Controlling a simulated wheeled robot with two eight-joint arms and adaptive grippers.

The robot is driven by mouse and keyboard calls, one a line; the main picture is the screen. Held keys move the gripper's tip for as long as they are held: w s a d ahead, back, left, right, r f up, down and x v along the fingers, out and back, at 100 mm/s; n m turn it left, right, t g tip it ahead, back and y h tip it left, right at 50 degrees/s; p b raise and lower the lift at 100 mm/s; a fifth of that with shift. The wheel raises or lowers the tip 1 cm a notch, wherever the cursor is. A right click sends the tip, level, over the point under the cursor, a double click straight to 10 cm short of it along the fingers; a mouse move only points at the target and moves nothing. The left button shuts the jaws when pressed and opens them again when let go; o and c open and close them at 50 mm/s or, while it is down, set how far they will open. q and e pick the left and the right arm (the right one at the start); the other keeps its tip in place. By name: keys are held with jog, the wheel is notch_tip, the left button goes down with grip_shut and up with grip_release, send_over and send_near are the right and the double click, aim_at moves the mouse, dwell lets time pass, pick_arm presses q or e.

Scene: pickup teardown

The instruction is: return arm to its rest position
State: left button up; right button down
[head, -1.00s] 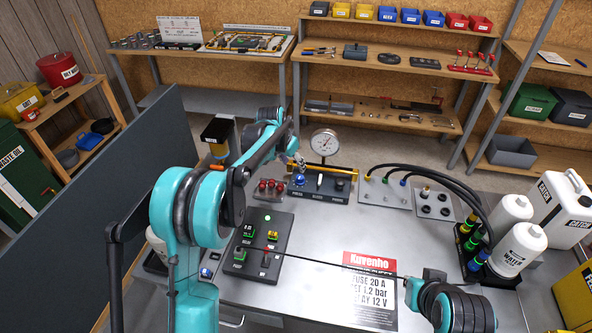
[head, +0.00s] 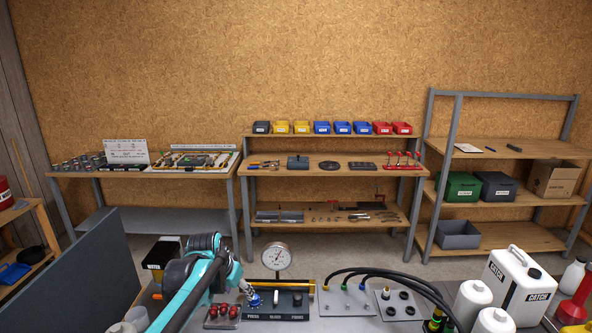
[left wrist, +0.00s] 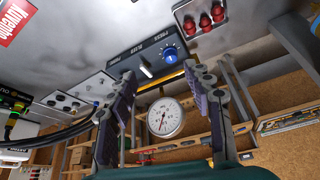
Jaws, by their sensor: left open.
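My left arm comes in from the lower left of the head view. Its gripper (head: 248,289) is at the blue knob (head: 255,300) on the dark control panel (head: 285,312), and the overlap hides whether they touch. In the left wrist view the two fingers stand apart, and the gripper (left wrist: 162,73) is open with nothing held. There the blue knob (left wrist: 170,55) shows beyond the fingertips, apart from them. The round gauge (left wrist: 165,118) shows between the fingers. My right gripper is not in view.
The gauge (head: 277,258) stands upright behind the panel. Red knobs (head: 222,312) are left of it. Black hoses (head: 385,275) arch to the right, near white bottles (head: 472,300) and a white canister (head: 515,285). A dark partition (head: 75,275) stands at left. Shelves line the back wall.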

pick_arm(q)
jog(key=s+f+n+t+b, duration=0.1)
jog(key=s+f, duration=0.3)
jog(key=s, duration=1)
jog(key=s+f+n+t+y+b, duration=0.1)
jog(key=s+f+b, duration=0.3)
jog(key=s, duration=1.1)
jog(key=shift+a+f+n, duration=0.2)
jog(key=shift+n, duration=0.5)
dwell(0.7)
